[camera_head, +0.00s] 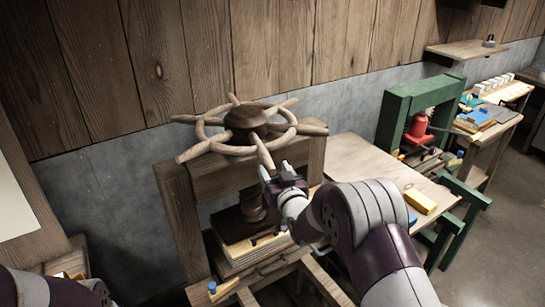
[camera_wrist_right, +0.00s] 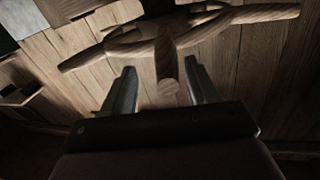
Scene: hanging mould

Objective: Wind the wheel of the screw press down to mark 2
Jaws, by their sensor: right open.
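The wooden wheel (camera_head: 213,143) of the screw press sits on top of the press, with a dark round hub and several spoke handles sticking out past its rim. The press frame (camera_head: 175,215) is wooden, with a screw block (camera_head: 252,205) below its top beam. My right gripper (camera_head: 268,174) is at the near handle of the wheel. In the right wrist view the two fingers (camera_wrist_right: 160,92) stand apart, with the handle's end (camera_wrist_right: 168,90) between them; I cannot tell whether either touches it. Part of my left arm shows at the lower left; its gripper is out of view. No numbered mark is legible.
A wooden table (camera_head: 365,160) stands right of the press, with a yellow block (camera_head: 420,201) on it. A green press frame (camera_head: 392,112) with a red jack (camera_head: 417,126) stands behind it. A plank wall is close behind the wheel. The floor at right is clear.

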